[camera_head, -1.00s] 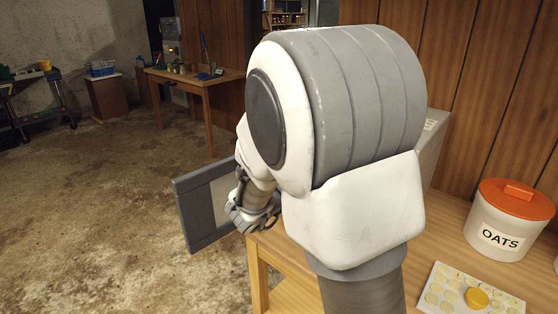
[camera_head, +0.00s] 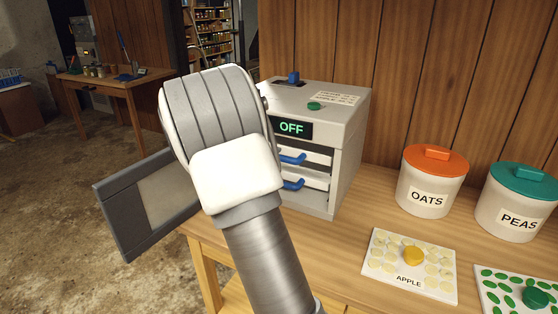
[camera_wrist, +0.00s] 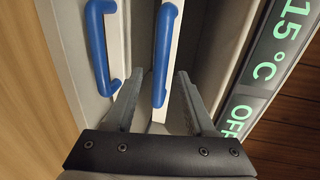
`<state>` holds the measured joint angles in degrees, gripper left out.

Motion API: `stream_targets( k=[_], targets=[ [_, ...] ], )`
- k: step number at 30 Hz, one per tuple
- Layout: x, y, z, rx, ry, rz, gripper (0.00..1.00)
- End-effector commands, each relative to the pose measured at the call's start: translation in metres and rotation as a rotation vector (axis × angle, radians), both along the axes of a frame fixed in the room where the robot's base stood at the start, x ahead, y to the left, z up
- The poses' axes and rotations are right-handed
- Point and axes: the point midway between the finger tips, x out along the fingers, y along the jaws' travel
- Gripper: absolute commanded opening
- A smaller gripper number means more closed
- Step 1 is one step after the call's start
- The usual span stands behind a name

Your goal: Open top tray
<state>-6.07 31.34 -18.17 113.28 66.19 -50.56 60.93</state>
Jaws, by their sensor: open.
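The top tray, with its blue handle (camera_head: 293,158), is in the grey-white machine (camera_head: 345,150), just under the green OFF display (camera_head: 291,128). A lower tray's blue handle (camera_head: 293,184) is below it. In the wrist view, turned sideways, the top tray's handle (camera_wrist: 166,40) is nearer the display (camera_wrist: 265,70), and the lower handle (camera_wrist: 98,45) is to its left. My gripper (camera_wrist: 161,76) is open, with the near end of the top handle between its fingertips. Whether they touch it, I cannot tell. In the head view my arm hides the gripper.
The machine's dark-framed door (camera_head: 125,215) stands open at the left. The orange-lidded OATS canister (camera_head: 431,180), the green-lidded PEAS canister (camera_head: 515,205) and the APPLE board (camera_head: 385,275) are on the wooden table (camera_head: 340,250) at the right. A wooden wall is behind.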

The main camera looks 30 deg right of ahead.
Motion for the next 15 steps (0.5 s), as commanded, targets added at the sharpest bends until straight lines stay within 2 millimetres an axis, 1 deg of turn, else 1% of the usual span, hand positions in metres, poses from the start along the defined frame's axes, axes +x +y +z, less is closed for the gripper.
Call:
stream_targets(
  k=[1, 3, 6, 9, 15],
  targets=[
    [0.003, -0.008, -0.003, 0.0, 0.0, -0.002, 0.55],
    [0.009, -0.016, -0.005, 0.0, 0.0, -0.002, 0.55],
    [0.014, -0.024, -0.006, 0.0, 0.0, 0.0, 0.55],
    [0.016, -0.028, -0.007, 0.0, 0.0, -0.001, 0.55],
    [0.017, -0.029, -0.007, 0.0, 0.0, 0.0, 0.55]
  ],
)
